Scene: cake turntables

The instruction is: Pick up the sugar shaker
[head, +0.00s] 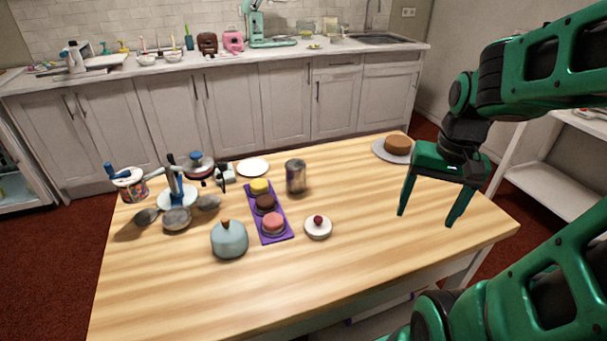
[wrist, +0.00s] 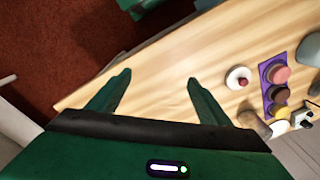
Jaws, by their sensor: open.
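The sugar shaker (head: 296,177) appears to be the upright grey, metallic-looking cylinder near the middle of the wooden table, just right of the purple tray (head: 284,238). In the wrist view, what looks like the same shaker (wrist: 251,119) shows at the lower right, beyond the right finger. My gripper (head: 426,218) is open and empty above the right part of the table, fingers pointing down, well to the right of the shaker. In the wrist view my gripper (wrist: 159,78) has its two fingers spread with nothing between them.
Several small cakes stand on the purple tray. A small white round cake (head: 318,229) sits right of it, a blue-grey domed pot (head: 229,240) left. A brown cake (head: 397,144) sits on a grey plate at the far right. A white plate (head: 253,167) lies behind. The table's front right is clear.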

